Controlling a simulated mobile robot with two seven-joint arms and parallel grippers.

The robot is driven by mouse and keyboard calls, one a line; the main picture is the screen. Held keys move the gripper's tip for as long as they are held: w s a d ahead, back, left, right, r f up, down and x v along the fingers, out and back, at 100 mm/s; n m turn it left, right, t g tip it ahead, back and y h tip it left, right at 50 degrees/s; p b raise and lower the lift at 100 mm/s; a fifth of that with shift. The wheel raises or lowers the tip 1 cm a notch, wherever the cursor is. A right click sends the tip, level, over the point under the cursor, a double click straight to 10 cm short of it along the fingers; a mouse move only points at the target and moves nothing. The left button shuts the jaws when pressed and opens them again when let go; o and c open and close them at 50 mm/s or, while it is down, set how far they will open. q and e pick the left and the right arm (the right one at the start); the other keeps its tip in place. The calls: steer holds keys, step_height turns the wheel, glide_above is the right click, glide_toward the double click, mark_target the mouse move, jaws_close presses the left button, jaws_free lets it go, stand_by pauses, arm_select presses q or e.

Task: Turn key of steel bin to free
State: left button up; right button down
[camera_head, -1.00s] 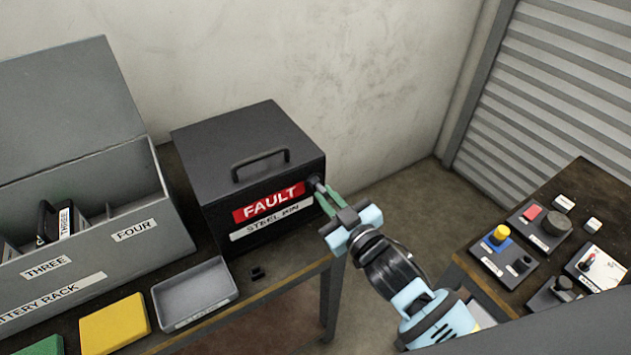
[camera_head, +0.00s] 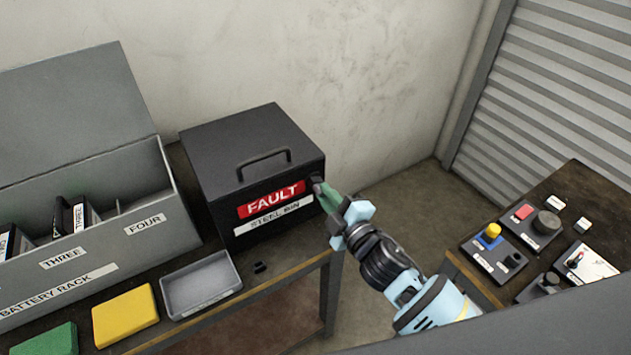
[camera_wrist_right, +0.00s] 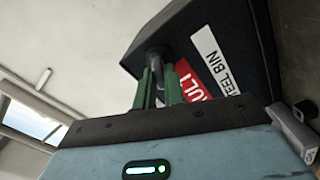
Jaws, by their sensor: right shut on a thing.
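The steel bin (camera_head: 222,167) is a dark box with a top handle, a red FAULT label and a white STEEL BIN label, standing on the left bench. Its key (camera_head: 317,180) is at the right end of the front face, mostly hidden by my fingers. My right gripper (camera_head: 328,194) is shut on the key, its green fingers pointing at the bin's front. The right wrist view shows the green fingers (camera_wrist_right: 154,85) around the dark key (camera_wrist_right: 155,56), beside the red label. The gripper looks rolled. My left gripper is not in view.
A grey battery rack (camera_head: 150,245) with an open lid stands left of the bin. A grey tray (camera_head: 200,287), a yellow block (camera_head: 125,315) and a green block (camera_head: 45,340) lie in front. A second bench (camera_head: 560,195) with switch panels is at right. Floor shows between the benches.

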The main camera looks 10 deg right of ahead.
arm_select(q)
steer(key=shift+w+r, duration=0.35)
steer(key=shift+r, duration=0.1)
arm_select(e)
steer(key=shift+n, duration=1.1)
steer(key=shift+r+n+p, duration=0.1)
steer(key=shift+n+p, duration=0.2)
steer(key=shift+n, duration=0.3)
steer(key=c, duration=1.9)
jaws_free()
steer(key=shift+n, duration=0.6)
steer(key=o, duration=0.5)
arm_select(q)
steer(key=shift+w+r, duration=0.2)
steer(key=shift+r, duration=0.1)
